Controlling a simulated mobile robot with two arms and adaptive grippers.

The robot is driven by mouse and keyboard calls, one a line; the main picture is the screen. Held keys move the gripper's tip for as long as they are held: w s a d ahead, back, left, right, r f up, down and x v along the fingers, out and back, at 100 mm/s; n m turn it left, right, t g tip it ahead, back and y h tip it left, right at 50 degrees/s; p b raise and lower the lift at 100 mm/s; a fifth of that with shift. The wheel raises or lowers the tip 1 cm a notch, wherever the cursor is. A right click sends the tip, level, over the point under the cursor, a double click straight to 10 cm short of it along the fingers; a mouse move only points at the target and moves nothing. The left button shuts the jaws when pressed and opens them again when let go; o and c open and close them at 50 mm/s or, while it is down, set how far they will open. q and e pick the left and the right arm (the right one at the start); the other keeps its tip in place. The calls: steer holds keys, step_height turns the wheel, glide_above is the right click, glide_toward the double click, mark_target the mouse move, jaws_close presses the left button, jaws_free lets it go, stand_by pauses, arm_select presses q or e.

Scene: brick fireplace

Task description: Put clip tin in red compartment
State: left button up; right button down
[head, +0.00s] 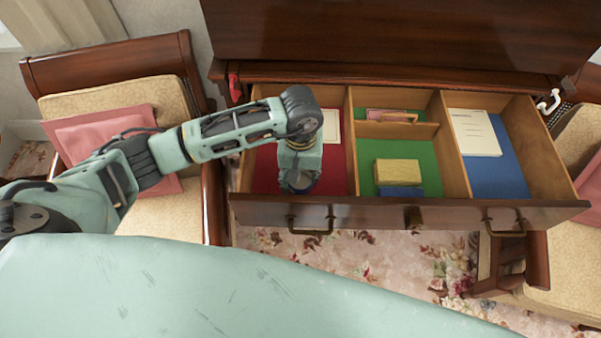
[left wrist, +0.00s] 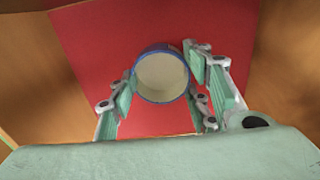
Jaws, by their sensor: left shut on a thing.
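The clip tin (left wrist: 161,77) is round with a cream top and a blue rim. My left gripper (left wrist: 161,86) is shut on it, with the green-padded fingers on both sides of the tin. The red compartment (head: 268,172) is the left section of the open drawer, and its red floor fills the left wrist view (left wrist: 95,50) behind the tin. In the head view my left gripper (head: 298,176) points down inside this compartment. Whether the tin touches the floor I cannot tell. My right gripper is not in view.
The drawer (head: 380,214) has wooden dividers. The green compartment (head: 425,152) holds a tan block (head: 397,172), a blue item (head: 400,191) and a pink item. The blue compartment (head: 508,165) holds a white booklet (head: 475,132). A pale card (head: 331,126) lies at the back of the red compartment.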

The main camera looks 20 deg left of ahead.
arm_select(q)
steer(key=shift+f, duration=0.35)
steer(key=o, duration=0.5)
steer(key=shift+b, duration=0.3)
steer(key=shift+c, duration=0.2)
steer(key=o, duration=0.5)
steer(key=shift+c, duration=0.2)
